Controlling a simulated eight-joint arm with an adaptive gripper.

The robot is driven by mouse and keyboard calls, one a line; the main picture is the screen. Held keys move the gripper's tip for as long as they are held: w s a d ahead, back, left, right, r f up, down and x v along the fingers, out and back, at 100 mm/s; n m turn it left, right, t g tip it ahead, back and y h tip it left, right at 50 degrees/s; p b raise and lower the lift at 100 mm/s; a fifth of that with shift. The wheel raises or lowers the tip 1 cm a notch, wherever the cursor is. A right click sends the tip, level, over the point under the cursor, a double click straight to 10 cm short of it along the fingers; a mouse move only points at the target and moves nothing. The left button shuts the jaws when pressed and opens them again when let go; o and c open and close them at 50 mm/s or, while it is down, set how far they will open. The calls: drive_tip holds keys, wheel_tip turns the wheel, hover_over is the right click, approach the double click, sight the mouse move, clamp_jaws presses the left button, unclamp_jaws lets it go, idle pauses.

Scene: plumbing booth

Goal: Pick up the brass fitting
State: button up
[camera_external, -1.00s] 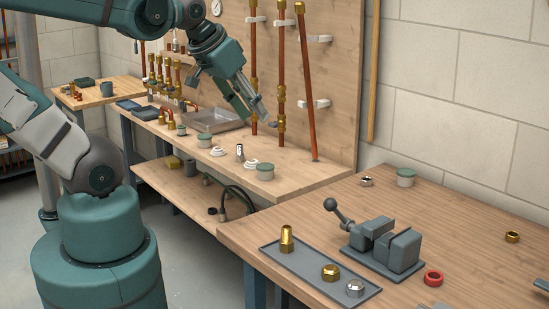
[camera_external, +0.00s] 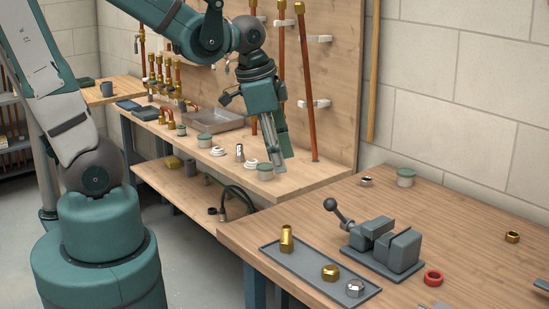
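Several brass pieces show, and I cannot tell which one the task means. A tall brass fitting (camera_external: 286,239) stands upright at the far left end of a grey tray (camera_external: 313,279) on the front bench. A short, wide brass fitting (camera_external: 330,273) sits in the middle of that tray. A small brass nut (camera_external: 512,237) lies on the bench at the far right. My gripper (camera_external: 277,170) points down over the front end of the rear bench, above and apart from the tray and the brass pieces. Its fingers overlap in this view, so their opening is unclear.
A grey vise (camera_external: 383,250) with a raised lever stands right behind the tray. A silver nut (camera_external: 355,288) sits at the tray's right end. Copper pipes (camera_external: 307,90) stand against the back board.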

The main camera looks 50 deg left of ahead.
sight(287, 226)
drive_tip(key=d+f+m+g, duration=0.1)
drive_tip(key=d+f, duration=0.1)
drive_tip(key=s+d+f+m, duration=0.1)
drive_tip(key=f+m, duration=0.1)
drive_tip(key=f, duration=0.1)
drive_tip(key=s+d+f+m+g, duration=0.1)
drive_tip(key=d+f+m, duration=0.1)
drive_tip(key=shift+s+d+f+g, duration=0.1)
drive_tip(key=shift+d+f+g, duration=0.1)
drive_tip(key=shift+d+g, duration=0.15)
drive_tip(key=shift+s+d+f+m+y, duration=0.3)
drive_tip(key=shift+d+f+m, duration=0.1)
drive_tip(key=shift+f+m, duration=0.25)
drive_tip(key=shift+r, duration=0.1)
drive_tip(key=shift+f, duration=1.3)
drive_tip(key=shift+f, duration=0.15)
drive_tip(key=shift+a+f+b, duration=0.15)
drive_tip(key=shift+f+b, duration=0.7)
drive_tip(key=shift+f, duration=1.6)
